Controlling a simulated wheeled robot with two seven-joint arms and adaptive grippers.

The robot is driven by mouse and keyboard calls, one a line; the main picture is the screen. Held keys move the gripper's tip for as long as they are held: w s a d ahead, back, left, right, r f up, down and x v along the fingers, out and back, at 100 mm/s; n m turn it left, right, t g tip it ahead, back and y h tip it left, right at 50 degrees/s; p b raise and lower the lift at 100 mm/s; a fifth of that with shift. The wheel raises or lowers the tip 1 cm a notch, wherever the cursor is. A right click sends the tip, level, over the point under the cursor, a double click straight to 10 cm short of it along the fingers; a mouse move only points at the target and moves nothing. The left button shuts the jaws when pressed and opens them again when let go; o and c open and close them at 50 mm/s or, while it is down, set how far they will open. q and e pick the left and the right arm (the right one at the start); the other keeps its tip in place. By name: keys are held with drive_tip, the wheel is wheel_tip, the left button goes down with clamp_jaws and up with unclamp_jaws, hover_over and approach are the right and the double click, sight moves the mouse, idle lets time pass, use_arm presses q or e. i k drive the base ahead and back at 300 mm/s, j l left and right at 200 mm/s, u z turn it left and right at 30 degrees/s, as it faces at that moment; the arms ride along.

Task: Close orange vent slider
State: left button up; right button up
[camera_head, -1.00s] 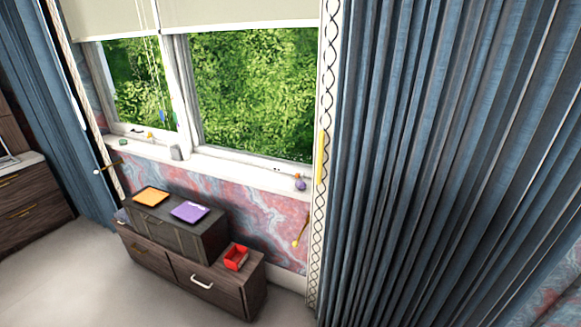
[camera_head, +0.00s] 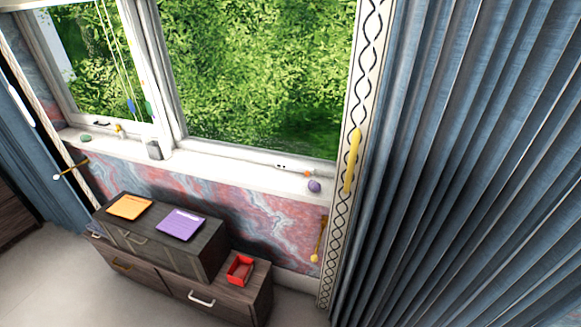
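A small orange piece (camera_head: 308,173) sits at the right end of the white windowsill (camera_head: 235,175), just behind a purple ball (camera_head: 314,186). It may be the orange vent slider, but it is too small to tell how it is set. Small dark marks show on the sill to its left. A small yellow-orange piece (camera_head: 120,130) stands at the sill's left part. Neither of my grippers is in view.
A yellow handle (camera_head: 352,160) is on the patterned trim beside the blue curtain (camera_head: 470,180).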

sight(307, 172)
drive_tip(key=i+j+u, duration=0.2)
drive_tip(key=j, duration=0.15)
drive_tip(key=i+j+u, duration=0.15)
drive_tip(key=j, duration=0.25)
drive_tip(key=i+j+u, duration=0.2)
drive_tip(key=j, duration=0.1)
